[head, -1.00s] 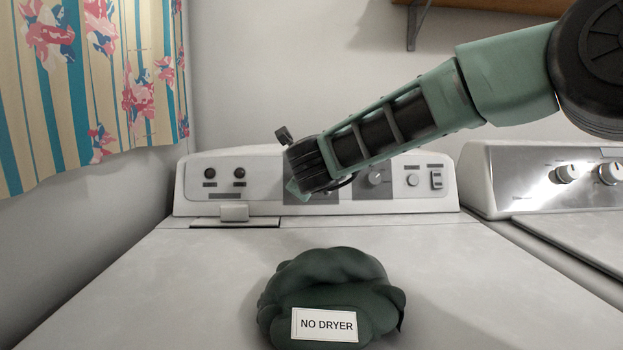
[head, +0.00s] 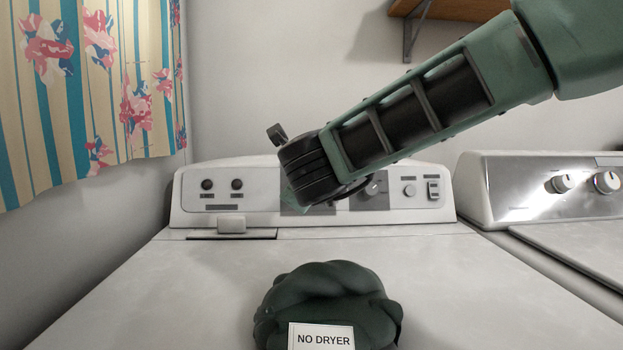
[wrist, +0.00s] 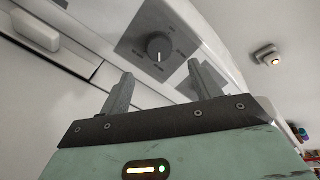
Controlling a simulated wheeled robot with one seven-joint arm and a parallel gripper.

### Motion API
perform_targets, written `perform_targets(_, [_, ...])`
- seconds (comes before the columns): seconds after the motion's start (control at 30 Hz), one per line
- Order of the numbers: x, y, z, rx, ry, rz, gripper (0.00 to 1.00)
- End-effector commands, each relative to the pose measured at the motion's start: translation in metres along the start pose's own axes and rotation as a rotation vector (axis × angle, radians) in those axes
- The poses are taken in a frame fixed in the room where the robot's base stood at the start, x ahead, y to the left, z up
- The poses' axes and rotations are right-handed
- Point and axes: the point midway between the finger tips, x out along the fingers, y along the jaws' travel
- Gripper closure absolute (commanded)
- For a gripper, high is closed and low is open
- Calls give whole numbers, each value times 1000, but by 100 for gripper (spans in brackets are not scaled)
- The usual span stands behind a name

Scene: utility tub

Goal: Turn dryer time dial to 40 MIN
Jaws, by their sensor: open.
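A round dark dial (wrist: 158,47) with a light pointer mark sits on a dark grey panel in the wrist view. Its mark points roughly downward in that picture; the lettering around it is too small to read. My gripper (wrist: 160,70) is open and empty, its two fingers apart below the dial in that view, not touching it. A second dial (head: 373,187) sits on another dark panel just right of my wrist. I cannot read which dial is the time dial.
A dark green cloth bundle (head: 330,300) with a "NO DRYER" label lies on the white machine top (head: 190,290). A second machine (head: 520,190) stands to the right, a curtain (head: 90,90) hangs left.

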Motion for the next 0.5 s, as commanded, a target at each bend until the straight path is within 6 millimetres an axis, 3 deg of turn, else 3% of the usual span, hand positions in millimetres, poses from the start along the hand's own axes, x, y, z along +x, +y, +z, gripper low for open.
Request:
perform_targets(0.2, [-50, -1, 1, 0, -2, 0, 37])
perform_targets(0.5, [-83, -1, 1, 0, -1, 0, 37])
